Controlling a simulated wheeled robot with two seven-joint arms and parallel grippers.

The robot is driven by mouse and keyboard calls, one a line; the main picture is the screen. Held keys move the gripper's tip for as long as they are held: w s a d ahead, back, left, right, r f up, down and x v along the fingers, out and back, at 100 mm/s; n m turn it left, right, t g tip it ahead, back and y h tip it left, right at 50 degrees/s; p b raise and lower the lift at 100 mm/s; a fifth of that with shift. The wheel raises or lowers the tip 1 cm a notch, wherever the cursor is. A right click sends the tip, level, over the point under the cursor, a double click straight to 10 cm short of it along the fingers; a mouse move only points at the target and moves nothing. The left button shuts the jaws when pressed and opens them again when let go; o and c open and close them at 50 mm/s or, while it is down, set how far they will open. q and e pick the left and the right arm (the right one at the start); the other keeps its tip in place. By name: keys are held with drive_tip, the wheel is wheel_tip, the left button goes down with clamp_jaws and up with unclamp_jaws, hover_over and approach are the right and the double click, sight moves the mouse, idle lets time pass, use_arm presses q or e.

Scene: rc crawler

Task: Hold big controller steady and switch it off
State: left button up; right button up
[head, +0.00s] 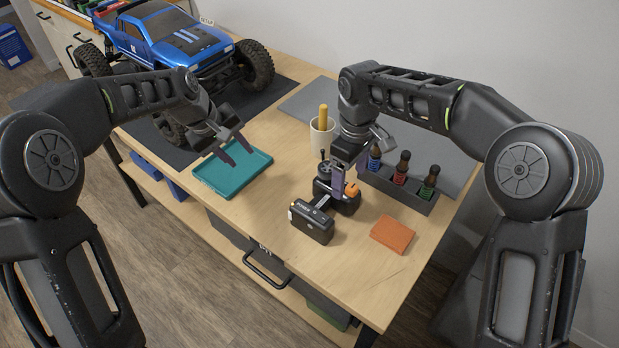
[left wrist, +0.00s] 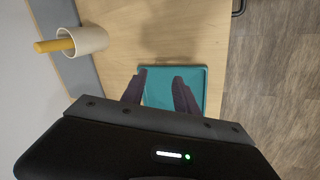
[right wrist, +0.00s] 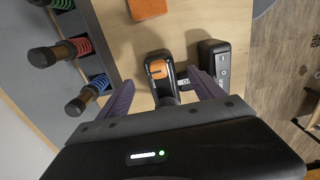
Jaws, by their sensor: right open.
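The big controller (head: 313,222) is black and lies on the wooden table. Its box-shaped end is toward the front edge, joined by a narrow stem to a rounded head with an orange part. In the right wrist view its box end (right wrist: 222,65) is at the right and its orange part (right wrist: 157,69) is near the middle. My right gripper (head: 345,182) is open, pointing down close over the controller's head and stem. Its fingers stand either side in the right wrist view; contact is unclear. My left gripper (head: 236,152) is open and empty above the teal tray.
The teal tray (head: 207,182) lies left of the controller. A white cup (head: 322,138) with a yellow handle stands behind. A rack (head: 400,190) of colored-spring shock absorbers and an orange pad (head: 392,235) are at the right. A blue crawler (head: 165,38) stands at the back left.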

sight(347, 197)
use_arm(q)
drive_tip(key=s+d+r+n+g, duration=0.2)
drive_tip(key=s+d, duration=0.4)
drive_tip(key=d, duration=0.3)
drive_tip(key=s+d+r+n+g, duration=0.2)
drive_tip(key=s+d, duration=0.4)
drive_tip(key=d, duration=0.3)
drive_tip(key=shift+d+r+n+y, duration=0.25)
drive_tip(key=shift+r+n+y, duration=0.05)
drive_tip(key=shift+r+n, duration=0.4)
use_arm(e)
drive_tip(key=shift+f, duration=0.1)
drive_tip(key=shift+f, duration=3.85)
drive_tip(key=shift+c, duration=0.2)
clamp_jaws()
